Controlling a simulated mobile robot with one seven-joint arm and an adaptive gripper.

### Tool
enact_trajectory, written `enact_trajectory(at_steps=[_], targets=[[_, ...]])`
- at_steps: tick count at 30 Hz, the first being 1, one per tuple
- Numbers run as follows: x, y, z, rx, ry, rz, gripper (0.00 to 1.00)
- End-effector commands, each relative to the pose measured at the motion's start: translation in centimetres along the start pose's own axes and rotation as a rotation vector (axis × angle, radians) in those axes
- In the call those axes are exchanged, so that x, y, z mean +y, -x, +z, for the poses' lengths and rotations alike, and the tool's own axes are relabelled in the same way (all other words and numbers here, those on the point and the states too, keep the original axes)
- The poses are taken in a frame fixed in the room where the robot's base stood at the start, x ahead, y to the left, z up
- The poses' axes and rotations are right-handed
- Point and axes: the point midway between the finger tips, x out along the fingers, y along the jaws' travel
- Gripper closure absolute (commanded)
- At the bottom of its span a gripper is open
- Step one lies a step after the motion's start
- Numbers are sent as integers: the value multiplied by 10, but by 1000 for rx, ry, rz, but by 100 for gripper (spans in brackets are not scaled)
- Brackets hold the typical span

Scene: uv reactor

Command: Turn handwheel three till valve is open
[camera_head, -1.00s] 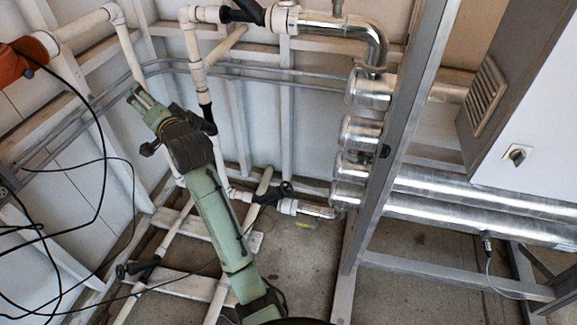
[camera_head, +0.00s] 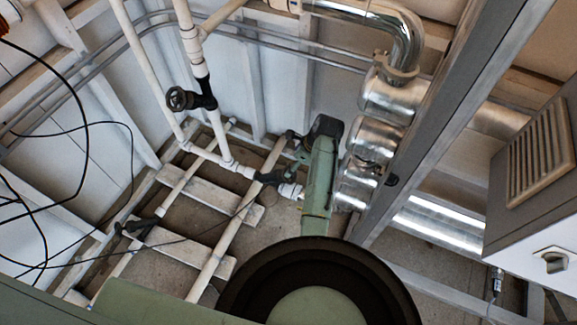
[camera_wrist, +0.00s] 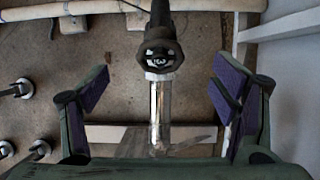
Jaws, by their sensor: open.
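A dark handwheel (camera_wrist: 158,55) shows in the wrist view, with a metallic centre and a bright metal pipe below it. It lies between my gripper's two spread fingers (camera_wrist: 160,80), with clear gaps on both sides and no visible contact. My gripper is open, its purple pads facing inward. In the head view my gripper (camera_head: 298,150) is low beside the black valve (camera_head: 268,178) on the white pipe; this valve's wheel is mostly hidden. Another black handwheel (camera_head: 182,99) is on the upright white pipe. A third (camera_head: 128,228) is at lower left. No numbers are readable.
Shiny steel cylinders (camera_head: 365,135) stand close right of my gripper, beside a grey metal post (camera_head: 445,125). A grey cabinet (camera_head: 540,190) is at far right. White pipes and planks (camera_head: 185,262) cross the floor. Black cables (camera_head: 75,130) hang at left.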

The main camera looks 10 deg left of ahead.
Motion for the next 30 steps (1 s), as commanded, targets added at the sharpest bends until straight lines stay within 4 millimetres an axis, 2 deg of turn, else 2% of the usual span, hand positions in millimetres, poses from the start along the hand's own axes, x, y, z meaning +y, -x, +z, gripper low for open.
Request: enact_trajectory(at_steps=[9,15,21,28,30], targets=[[0,-58,1,1,4,1,20],[0,-86,1,0,5,-1,20],[-1,-96,1,0,5,-3,20],[-1,-97,1,0,6,-4,20],[-1,-97,1,0,6,-4,25]])
